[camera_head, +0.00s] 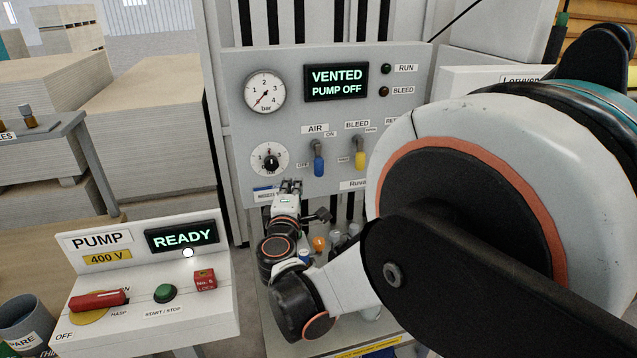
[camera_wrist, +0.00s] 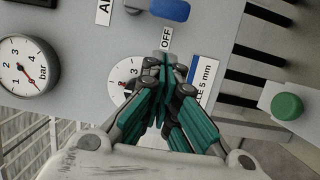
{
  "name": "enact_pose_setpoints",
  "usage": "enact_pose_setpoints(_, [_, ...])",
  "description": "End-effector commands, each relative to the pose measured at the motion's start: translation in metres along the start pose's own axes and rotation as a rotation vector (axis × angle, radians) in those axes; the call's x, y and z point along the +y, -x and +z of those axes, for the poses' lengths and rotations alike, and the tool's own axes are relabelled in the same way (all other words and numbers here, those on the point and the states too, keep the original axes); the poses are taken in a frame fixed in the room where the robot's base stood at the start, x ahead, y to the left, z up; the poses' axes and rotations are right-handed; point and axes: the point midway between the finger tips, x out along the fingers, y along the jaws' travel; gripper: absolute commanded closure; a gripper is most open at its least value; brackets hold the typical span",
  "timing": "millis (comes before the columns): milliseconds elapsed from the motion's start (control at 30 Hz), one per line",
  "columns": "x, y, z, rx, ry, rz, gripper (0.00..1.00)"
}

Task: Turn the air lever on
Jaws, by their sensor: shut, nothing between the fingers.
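The air lever (camera_head: 319,164) is a blue handle under the AIR label on the grey panel. It hangs down, with OFF marked at its left and ON above right. Its blue grip also shows at the top of the wrist view (camera_wrist: 170,10). My gripper (camera_head: 291,184) is below and left of the lever, in front of the panel near the nozzle dial. In the wrist view my gripper (camera_wrist: 166,62) has its teal fingers together with nothing between them. Its tips are apart from the blue grip, near the OFF label. The fingers partly cover the dial.
A yellow bleed lever (camera_head: 360,158) hangs right of the air lever. The nozzle dial (camera_head: 270,160) and pressure gauge (camera_head: 265,92) are to the left. The display (camera_head: 336,82) reads VENTED, PUMP OFF. The pump box (camera_head: 150,275) stands at lower left, showing READY.

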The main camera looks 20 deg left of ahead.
Motion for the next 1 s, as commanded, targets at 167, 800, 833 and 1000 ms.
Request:
enact_pose_setpoints(167, [-0.002, -0.033, 0.005, -0.003, 0.0, 0.0, 1.0])
enact_pose_setpoints(800, [0.0, -0.055, 0.028, 0.001, 0.0, 0.0, 1.0])
enact_pose_setpoints(833, [0.0, -0.055, 0.028, 0.001, 0.0, 0.0, 1.0])
enact_pose_setpoints(1000, [-0.001, -0.056, 0.026, 0.001, 0.011, 0.003, 1.0])
